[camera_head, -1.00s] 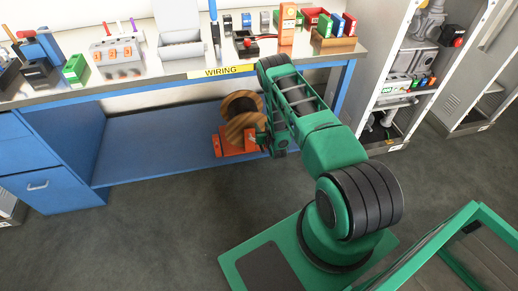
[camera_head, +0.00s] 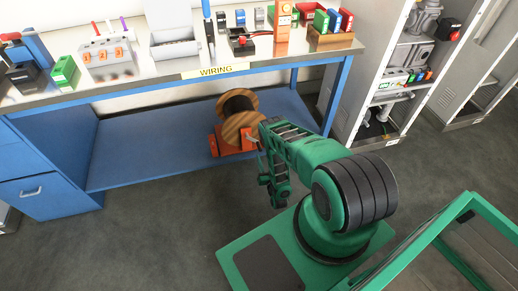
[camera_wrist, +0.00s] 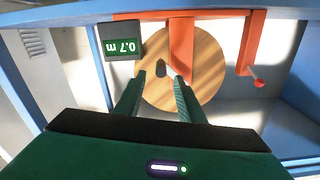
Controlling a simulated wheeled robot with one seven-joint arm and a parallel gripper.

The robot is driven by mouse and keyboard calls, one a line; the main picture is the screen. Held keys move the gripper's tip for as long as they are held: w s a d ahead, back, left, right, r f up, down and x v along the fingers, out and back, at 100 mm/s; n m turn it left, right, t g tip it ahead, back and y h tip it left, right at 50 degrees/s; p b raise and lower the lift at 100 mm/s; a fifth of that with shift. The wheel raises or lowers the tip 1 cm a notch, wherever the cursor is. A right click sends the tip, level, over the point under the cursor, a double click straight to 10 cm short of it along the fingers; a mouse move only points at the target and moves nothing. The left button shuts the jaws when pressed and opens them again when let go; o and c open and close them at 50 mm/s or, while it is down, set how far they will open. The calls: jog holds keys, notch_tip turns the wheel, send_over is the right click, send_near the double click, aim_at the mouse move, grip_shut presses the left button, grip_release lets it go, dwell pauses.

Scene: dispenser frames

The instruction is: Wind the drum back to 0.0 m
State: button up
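The wooden cable drum (camera_head: 243,122) sits in an orange stand (camera_head: 232,149) on the blue shelf under the bench. In the wrist view the drum's round face (camera_wrist: 208,62) is beyond my fingers, with a dark slot near its middle. A small display (camera_wrist: 122,46), upside down there, reads 0.7 m. An orange bar (camera_wrist: 249,42) with a round red-orange knob (camera_wrist: 259,83) is right of the drum's middle. My gripper (camera_wrist: 156,84) is open and empty, its fingertips pointing at the drum face. I cannot tell how far apart they are from it.
The workbench top (camera_head: 130,86) holds switches, trays and tools above the shelf. The blue lower shelf (camera_head: 140,155) is clear left of the drum. A blue drawer cabinet (camera_head: 40,170) stands at left, a grey open cabinet (camera_head: 350,110) at right.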

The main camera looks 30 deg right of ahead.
aim_at(259, 147)
jog(key=x, duration=0.8)
jog(key=shift+w, duration=0.35)
grip_shut()
jog(key=shift+d, duration=0.15)
